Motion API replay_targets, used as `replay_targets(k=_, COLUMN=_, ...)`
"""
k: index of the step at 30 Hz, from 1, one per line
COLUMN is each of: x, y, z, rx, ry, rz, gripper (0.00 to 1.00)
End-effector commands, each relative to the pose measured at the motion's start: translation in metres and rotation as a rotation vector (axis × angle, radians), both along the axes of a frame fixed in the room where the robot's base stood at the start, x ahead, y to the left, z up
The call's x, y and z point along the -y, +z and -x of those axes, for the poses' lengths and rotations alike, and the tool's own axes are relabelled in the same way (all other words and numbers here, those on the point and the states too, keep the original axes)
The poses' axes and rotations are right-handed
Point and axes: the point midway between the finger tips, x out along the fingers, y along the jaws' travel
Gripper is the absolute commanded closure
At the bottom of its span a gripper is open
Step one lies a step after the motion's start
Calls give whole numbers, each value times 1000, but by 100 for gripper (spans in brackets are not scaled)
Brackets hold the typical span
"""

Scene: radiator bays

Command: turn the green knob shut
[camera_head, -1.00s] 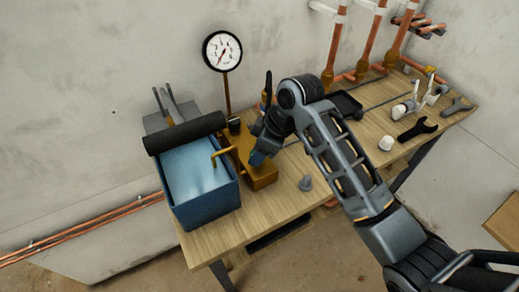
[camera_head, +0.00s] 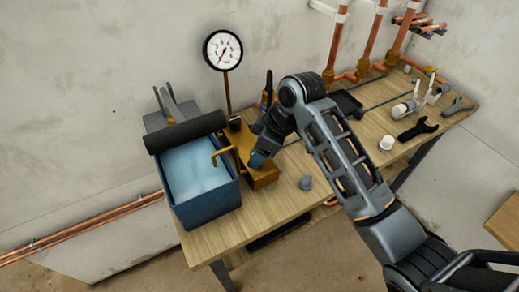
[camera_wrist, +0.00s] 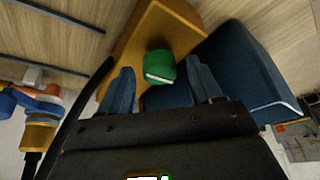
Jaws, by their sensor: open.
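The green knob (camera_wrist: 160,66) shows in the wrist view, on the brass-coloured block (camera_wrist: 190,28). A pale stripe runs along its lower edge. My gripper (camera_wrist: 162,82) is open, with one blue finger on either side of the knob and gaps to both. I cannot tell how deep the knob sits between the fingers. In the head view my gripper (camera_head: 258,160) is at the brass block (camera_head: 264,178), and the knob is hidden behind it.
A blue water tank (camera_head: 205,192) with a dark roller stands left of the block. A pressure gauge (camera_head: 222,50) rises behind. A grey cone (camera_head: 305,183), a white cup (camera_head: 386,143) and a black wrench (camera_head: 418,129) lie on the wooden bench (camera_head: 260,219). Copper pipes (camera_head: 368,42) stand at the back.

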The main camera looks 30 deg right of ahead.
Motion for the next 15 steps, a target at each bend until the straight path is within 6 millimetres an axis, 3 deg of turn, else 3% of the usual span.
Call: replay_targets(k=15, x=19, y=65, z=18, rx=4, ry=0, rz=1, gripper=36)
